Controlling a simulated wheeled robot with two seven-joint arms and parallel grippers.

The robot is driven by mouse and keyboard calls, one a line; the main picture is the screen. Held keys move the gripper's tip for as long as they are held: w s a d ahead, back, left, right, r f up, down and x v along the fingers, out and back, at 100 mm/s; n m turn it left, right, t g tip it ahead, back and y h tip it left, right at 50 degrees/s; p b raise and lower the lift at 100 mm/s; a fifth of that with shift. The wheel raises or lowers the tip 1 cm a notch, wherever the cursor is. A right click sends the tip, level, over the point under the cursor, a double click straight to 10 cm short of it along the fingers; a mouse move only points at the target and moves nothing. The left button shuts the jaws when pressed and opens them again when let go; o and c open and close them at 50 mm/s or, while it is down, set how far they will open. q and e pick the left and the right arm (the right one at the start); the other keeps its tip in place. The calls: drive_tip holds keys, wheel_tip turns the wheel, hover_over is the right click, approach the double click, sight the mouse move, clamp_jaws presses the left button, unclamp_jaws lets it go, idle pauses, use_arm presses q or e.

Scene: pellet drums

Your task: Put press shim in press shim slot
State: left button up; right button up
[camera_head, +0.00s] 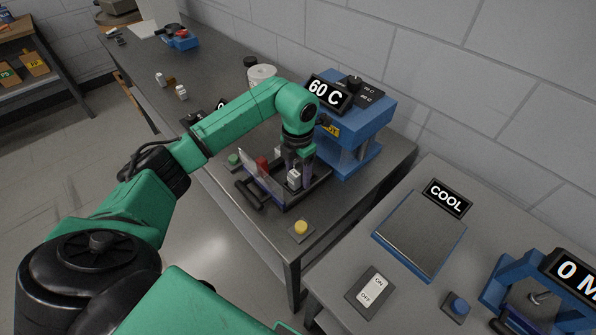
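My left gripper (298,178) points down over a dark tray (284,203) with a clear front panel and a black handle. A small white block (294,178) is at its fingertips; I cannot tell whether the fingers hold it or stand behind it. A red block (262,166) and another small pale block also show in the tray, left of the gripper. I cannot tell which piece is the press shim, and its slot is not clearly visible. A blue press (359,125) with a "60 C" sign stands right behind the gripper. My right gripper is not in view.
A yellow button (301,228) sits at the bench's front corner. White containers stand farther back on the left bench.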

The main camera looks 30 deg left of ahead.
sight(298, 171)
use_arm(q)
drive_tip(key=shift+r, duration=0.2)
drive_tip(key=shift+w+r, duration=0.1)
drive_tip(key=shift+r, duration=0.15)
wheel_tip(298, 171, up, 5)
drive_tip(key=b, duration=0.2)
drive_tip(key=shift+r+b, duration=0.2)
drive_tip(key=shift+b, duration=0.15)
wheel_tip(298, 171, up, 6)
